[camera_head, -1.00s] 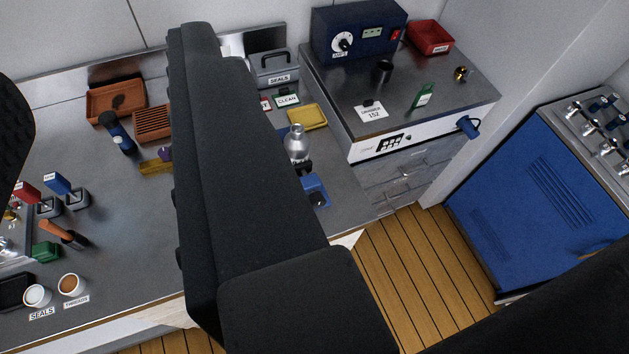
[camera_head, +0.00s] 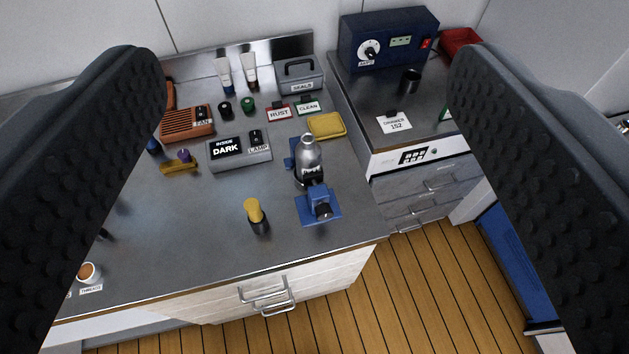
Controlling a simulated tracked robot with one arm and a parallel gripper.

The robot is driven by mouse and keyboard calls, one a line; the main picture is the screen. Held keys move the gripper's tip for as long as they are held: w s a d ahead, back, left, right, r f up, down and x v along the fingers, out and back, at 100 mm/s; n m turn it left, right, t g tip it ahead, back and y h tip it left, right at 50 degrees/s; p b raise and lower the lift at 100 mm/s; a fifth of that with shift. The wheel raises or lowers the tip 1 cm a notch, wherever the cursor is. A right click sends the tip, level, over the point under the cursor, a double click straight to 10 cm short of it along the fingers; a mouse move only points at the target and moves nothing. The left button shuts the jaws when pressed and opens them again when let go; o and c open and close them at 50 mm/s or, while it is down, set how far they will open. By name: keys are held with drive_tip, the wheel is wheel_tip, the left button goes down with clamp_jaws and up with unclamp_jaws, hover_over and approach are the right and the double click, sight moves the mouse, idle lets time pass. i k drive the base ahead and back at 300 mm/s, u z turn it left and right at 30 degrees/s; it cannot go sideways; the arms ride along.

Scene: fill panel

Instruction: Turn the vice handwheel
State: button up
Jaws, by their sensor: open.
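The blue vice (camera_head: 312,205) stands near the front right corner of the grey bench. A silver bottle-like flask (camera_head: 308,155) stands upright in it, between its blue parts. A small dark round part, seemingly the handwheel (camera_head: 323,211), is on the vice's front side; its details are too small to tell. My gripper (camera_head: 310,75) is open, its two black ribbed fingers wide apart at the left and right of the view. The vice shows in the gap between them, farther off, and nothing is held.
A yellow-topped black tool (camera_head: 256,215) stands left of the vice. Behind are a grey lamp box (camera_head: 240,151), a yellow sponge-like block (camera_head: 326,125) and label cards. A drawer cabinet (camera_head: 420,180) stands to the right. The bench front left of the vice is mostly clear.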

sight(324, 211)
drive_tip(key=u, duration=1.2)
drive_tip(key=k, duration=1.8)
drive_tip(key=z, duration=0.8)
drive_tip(key=i, duration=1)
drive_tip(key=u, duration=0.1)
